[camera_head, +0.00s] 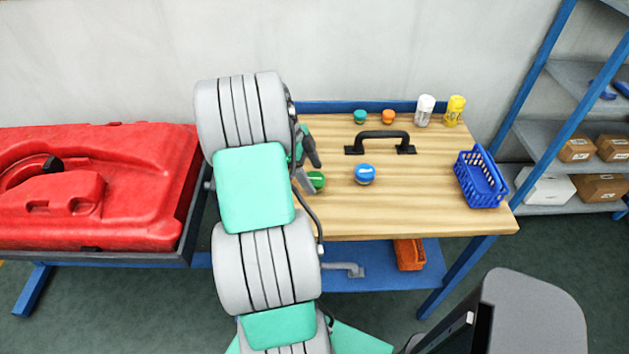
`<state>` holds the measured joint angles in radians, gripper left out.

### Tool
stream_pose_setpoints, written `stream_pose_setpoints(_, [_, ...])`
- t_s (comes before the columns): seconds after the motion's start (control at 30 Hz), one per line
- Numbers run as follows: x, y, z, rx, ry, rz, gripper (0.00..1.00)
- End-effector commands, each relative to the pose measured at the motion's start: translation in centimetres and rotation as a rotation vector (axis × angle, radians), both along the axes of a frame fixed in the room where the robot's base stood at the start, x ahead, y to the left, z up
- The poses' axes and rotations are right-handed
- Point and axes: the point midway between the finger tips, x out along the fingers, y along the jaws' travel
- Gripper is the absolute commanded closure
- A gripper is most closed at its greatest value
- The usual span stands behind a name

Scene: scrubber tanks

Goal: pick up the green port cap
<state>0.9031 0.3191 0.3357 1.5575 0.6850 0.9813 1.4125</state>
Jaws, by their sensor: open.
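The green port cap (317,180) sits on the wooden tabletop near its left side, partly hidden by my gripper. My gripper (313,174) is open beside the cap, just left of and above it in the picture. One dark finger shows above the cap and one greyer finger shows at its left edge. I cannot tell whether either finger touches the cap. My arm hides much of the gripper and the table's left end. A teal cap (360,117) stands farther back, and a blue cap (365,174) stands to the right of the green one.
On the wooden table (420,222) are an orange cap (388,117), a black handle (380,136), a white bottle (424,110), a yellow bottle (455,110) and a blue basket (481,178). A red tank (130,180) lies left; shelves (570,140) stand right. The front tabletop is clear.

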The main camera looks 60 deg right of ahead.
Motion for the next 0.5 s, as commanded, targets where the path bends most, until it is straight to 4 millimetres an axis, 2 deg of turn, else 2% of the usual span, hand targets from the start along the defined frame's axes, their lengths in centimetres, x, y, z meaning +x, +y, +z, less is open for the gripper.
stream_pose_setpoints(0.13, [-0.8, -0.2, -1.9, 0.001, 0.0, 0.0, 0.21])
stream_pose_setpoints(0.37, [-0.9, -0.3, -2.3, 0.0, -0.001, 0.002, 0.21])
stream_pose_setpoints(0.5, [-0.9, -0.2, -2.2, 0.0, -0.001, 0.003, 0.32])
